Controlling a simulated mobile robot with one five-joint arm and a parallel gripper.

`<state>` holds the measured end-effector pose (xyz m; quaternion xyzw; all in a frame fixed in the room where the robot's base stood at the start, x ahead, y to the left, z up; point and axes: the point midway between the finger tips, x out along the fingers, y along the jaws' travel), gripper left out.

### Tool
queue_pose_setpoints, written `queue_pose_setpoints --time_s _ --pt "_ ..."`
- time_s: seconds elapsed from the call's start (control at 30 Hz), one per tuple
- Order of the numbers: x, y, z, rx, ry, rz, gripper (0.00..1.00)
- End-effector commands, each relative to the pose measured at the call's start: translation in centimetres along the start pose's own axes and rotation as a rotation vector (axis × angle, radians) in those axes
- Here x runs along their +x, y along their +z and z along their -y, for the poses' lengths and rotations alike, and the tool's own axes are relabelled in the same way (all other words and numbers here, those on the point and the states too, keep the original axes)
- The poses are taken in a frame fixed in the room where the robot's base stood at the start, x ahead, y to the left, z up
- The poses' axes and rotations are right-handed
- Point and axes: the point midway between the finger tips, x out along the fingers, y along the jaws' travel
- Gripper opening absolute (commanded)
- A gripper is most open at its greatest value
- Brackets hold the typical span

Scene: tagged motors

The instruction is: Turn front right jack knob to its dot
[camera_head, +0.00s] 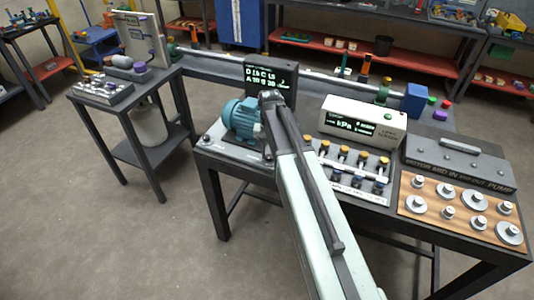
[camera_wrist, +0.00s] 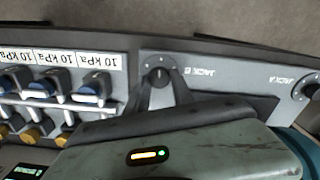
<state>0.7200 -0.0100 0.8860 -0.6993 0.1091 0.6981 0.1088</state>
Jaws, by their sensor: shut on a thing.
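A black round knob (camera_wrist: 158,74) sits on a grey plate beside the printed label JACK B in the wrist view. My gripper (camera_wrist: 160,84) has its two dark fingers on either side of this knob and is shut on it. Small pale marks show by the knob, but I cannot tell which is its dot or where the pointer stands. A second knob (camera_wrist: 310,88), by the label JACK A, is at the right edge. In the head view my arm hides the held knob; the teal motor (camera_head: 243,116) stands on the plate just left of my arm.
A row of valves with yellow and blue knobs (camera_head: 343,150) stands close to the right of my arm. A side table (camera_head: 118,105) is at left.

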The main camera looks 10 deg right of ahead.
Motion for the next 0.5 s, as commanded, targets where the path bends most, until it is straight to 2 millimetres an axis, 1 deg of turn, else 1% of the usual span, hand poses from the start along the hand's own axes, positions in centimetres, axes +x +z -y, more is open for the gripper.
queue_pose_setpoints --time_s 0.2,0.5 --pt "0.06 0.22 0.01 0.083 0.0 0.006 0.0" --pt "0.06 0.26 0.03 0.123 0.0 0.007 0.0"
